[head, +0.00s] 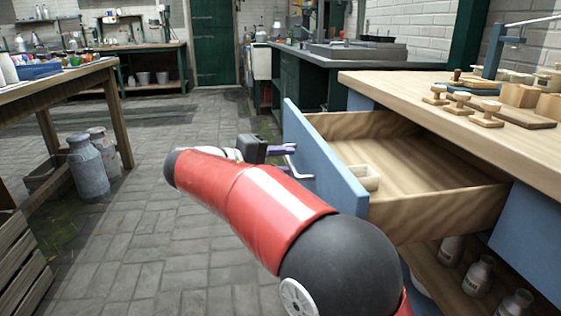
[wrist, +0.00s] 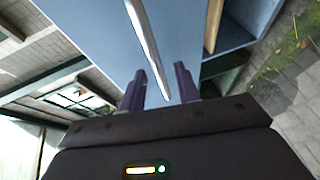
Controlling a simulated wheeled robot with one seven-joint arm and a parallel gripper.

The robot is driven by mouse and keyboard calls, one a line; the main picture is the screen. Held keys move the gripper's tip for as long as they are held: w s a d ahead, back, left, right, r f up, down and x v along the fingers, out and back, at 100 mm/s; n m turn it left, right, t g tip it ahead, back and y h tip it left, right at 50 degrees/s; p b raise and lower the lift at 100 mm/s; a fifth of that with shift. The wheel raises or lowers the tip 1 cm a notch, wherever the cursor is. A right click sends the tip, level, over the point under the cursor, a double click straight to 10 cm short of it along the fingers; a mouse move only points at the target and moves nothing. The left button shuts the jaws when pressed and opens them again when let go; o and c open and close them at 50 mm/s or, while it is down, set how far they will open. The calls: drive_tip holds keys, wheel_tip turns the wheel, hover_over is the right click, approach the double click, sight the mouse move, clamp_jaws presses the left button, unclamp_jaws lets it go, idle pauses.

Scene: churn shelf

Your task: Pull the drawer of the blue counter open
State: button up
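The blue counter's drawer (head: 420,165) stands well pulled out, its wooden inside showing. Its blue front (head: 325,160) faces left in the head view and fills the middle of the wrist view (wrist: 185,40). A pale metal bar handle (head: 292,165) is on that front; it also shows in the wrist view (wrist: 145,45). My gripper (head: 285,150) is at the handle. In the wrist view its two purple fingers (wrist: 160,85) are apart, with the handle's near end between them and gaps visible on both sides. My red arm hides part of the drawer front's lower edge.
A small pale block-like item (head: 362,178) lies inside the drawer. Wooden stamps (head: 460,102) stand on the counter top (head: 400,85). Bottles (head: 478,275) stand on the shelf below. Milk churns (head: 88,165) stand at left. The paved floor (head: 150,220) between is clear.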

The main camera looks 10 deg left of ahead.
drive_tip(key=v, duration=0.7)
drive_tip(key=shift+s+a+p, duration=0.25)
drive_tip(key=shift+a+p, duration=0.05)
drive_tip(key=shift+p, duration=0.15)
